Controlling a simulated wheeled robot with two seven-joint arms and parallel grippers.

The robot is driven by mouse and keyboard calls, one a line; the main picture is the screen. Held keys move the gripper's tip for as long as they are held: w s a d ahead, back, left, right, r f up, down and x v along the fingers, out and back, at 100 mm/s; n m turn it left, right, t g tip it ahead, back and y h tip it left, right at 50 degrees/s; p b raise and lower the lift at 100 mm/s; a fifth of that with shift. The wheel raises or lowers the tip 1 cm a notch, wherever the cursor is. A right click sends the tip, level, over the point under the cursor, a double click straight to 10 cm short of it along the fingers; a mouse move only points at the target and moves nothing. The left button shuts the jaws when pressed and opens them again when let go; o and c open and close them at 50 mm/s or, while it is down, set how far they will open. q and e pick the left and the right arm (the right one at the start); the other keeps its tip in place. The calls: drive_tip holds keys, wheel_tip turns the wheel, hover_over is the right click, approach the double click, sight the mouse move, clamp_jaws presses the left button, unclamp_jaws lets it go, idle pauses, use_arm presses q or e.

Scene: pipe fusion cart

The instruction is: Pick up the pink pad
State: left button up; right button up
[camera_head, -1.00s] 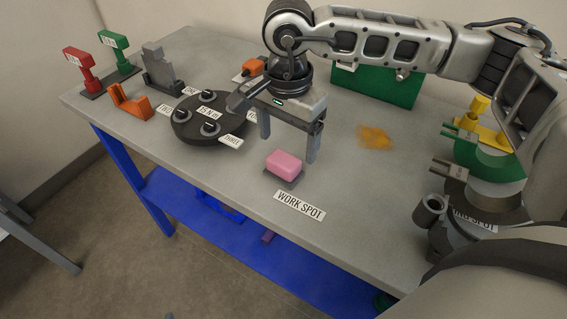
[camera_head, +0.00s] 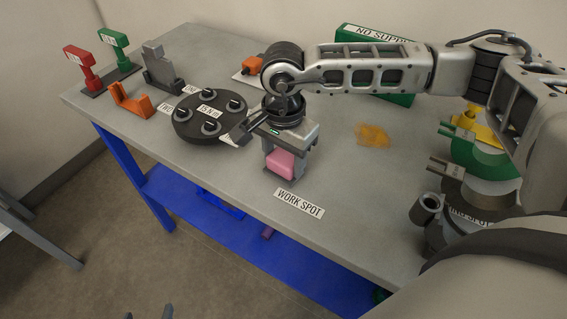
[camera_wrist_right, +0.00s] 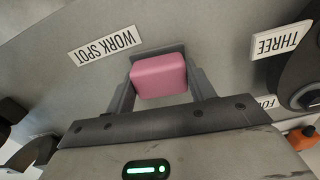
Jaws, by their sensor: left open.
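The pink pad (camera_head: 280,163) is at the small grey holder behind the work spot label on the table. My right gripper (camera_head: 283,158) reaches down over it, its fingers at the pad's two sides. In the right wrist view the pad (camera_wrist_right: 159,76) sits between the fingers, which touch its sides with no clear gap, so the gripper looks shut on it. Part of the grey holder (camera_wrist_right: 158,48) shows beyond the pad. I cannot tell whether the pad is clear of it. My left gripper (camera_head: 150,313) shows only its fingertips at the bottom edge, apart and empty, away from the table.
A black round turntable (camera_head: 209,118) with several posts stands left of my right gripper. Red and green stands (camera_head: 88,68) and an orange bracket (camera_head: 130,100) are at the far left. A green box (camera_head: 400,97) stands behind my arm. An orange stain (camera_head: 373,135) lies right of the gripper.

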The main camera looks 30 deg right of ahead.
drive_tip(key=shift+r, duration=0.15)
drive_tip(key=shift+r, duration=0.25)
wheel_tip(320, 180, up, 2)
drive_tip(key=shift+w+r+b, duration=0.1)
drive_tip(key=shift+b, duration=0.5)
drive_tip(key=s+a+r+b, duration=0.2)
drive_tip(key=s+a+r, duration=0.3)
drive_tip(key=s+r, duration=0.5)
drive_tip(key=s, duration=0.3)
drive_tip(key=shift+a, duration=0.2)
